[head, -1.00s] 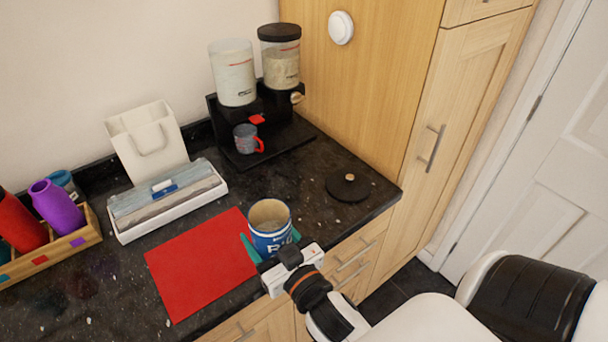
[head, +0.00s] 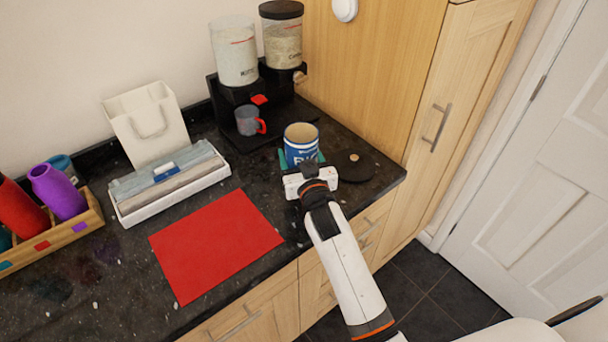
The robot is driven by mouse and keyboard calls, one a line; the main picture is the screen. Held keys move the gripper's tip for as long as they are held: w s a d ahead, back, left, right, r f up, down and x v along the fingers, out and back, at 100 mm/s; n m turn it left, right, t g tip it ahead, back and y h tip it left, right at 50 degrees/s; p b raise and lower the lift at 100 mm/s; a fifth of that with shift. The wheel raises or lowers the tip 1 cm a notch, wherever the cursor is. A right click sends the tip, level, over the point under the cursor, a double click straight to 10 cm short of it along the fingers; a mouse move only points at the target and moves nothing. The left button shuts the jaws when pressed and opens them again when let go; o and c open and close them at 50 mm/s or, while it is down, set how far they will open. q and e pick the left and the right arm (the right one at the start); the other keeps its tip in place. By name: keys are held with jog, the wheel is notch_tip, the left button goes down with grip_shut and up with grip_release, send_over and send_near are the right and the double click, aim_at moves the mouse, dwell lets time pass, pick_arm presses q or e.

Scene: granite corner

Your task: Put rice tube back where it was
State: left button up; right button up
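The left clear tube (head: 234,52), with white grains and a label that seems to read rice, stands open-topped on the black dispenser (head: 231,96). My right gripper (head: 302,160) is shut on a blue and white tin (head: 301,146), its teal fingers on either side. The tin is upright and open at the top, in front of the dispenser. I cannot tell if it touches the counter. A round black lid (head: 365,170) with a small knob lies just right of the gripper. My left gripper is not in view.
A second tube (head: 283,45) with a black cap stands on the dispenser, and a grey mug (head: 246,121) with a red handle sits below. A red mat (head: 215,245), white tray (head: 125,215), paper bag (head: 155,130) and wooden bottle box (head: 85,234) are to the left.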

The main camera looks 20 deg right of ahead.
jog(key=shift+f, duration=2.4)
jog(key=shift+f, duration=0.1)
jog(key=o, duration=1.3)
jog(key=shift+c, duration=0.2)
